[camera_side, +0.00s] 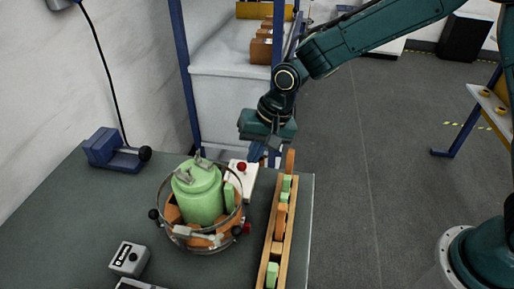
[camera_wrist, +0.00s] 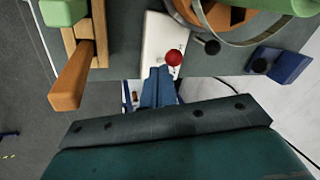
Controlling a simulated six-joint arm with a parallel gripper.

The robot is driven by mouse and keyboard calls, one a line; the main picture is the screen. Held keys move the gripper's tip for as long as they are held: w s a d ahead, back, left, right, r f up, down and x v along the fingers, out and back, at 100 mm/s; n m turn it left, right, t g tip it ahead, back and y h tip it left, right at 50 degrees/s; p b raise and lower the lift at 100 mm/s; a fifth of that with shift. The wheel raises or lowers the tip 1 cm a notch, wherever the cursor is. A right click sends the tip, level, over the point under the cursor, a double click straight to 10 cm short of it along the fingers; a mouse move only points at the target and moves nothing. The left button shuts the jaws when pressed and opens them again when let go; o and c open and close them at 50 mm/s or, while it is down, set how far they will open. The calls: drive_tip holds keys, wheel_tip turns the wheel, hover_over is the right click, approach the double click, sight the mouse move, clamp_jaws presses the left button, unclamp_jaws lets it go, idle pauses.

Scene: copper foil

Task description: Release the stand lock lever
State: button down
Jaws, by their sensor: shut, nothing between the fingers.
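A white plate (camera_side: 240,178) with a red ball knob (camera_side: 241,167) stands behind the ring stand. In the wrist view the red knob (camera_wrist: 174,58) is just right of my fingertips. The ring stand (camera_side: 203,240) holds a green canister (camera_side: 199,195) with orange pieces around it. A black ball knob (camera_side: 153,213) and a red knob (camera_side: 247,228) sit on its sides. I cannot tell which knob belongs to the lock lever. My gripper (camera_side: 256,155) points down close above the plate, right of the red knob; its blue fingers (camera_wrist: 158,70) are together and empty. Contact with the knob is not clear.
A wooden rack (camera_side: 268,250) with orange and green blocks runs along the right table edge, close to my gripper. A blue device with a black knob (camera_side: 145,153) is at the back left. A grey control box (camera_side: 129,258) is at the front left.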

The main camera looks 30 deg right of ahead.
drive_tip(key=shift+r, duration=0.2)
drive_tip(key=shift+r, duration=0.5)
drive_tip(key=shift+d+r, duration=0.1)
drive_tip(key=s+d+r, duration=0.1)
drive_tip(key=s+r, duration=0.6)
drive_tip(key=r, duration=0.2)
drive_tip(key=shift+s, duration=0.4)
idle(0.3)
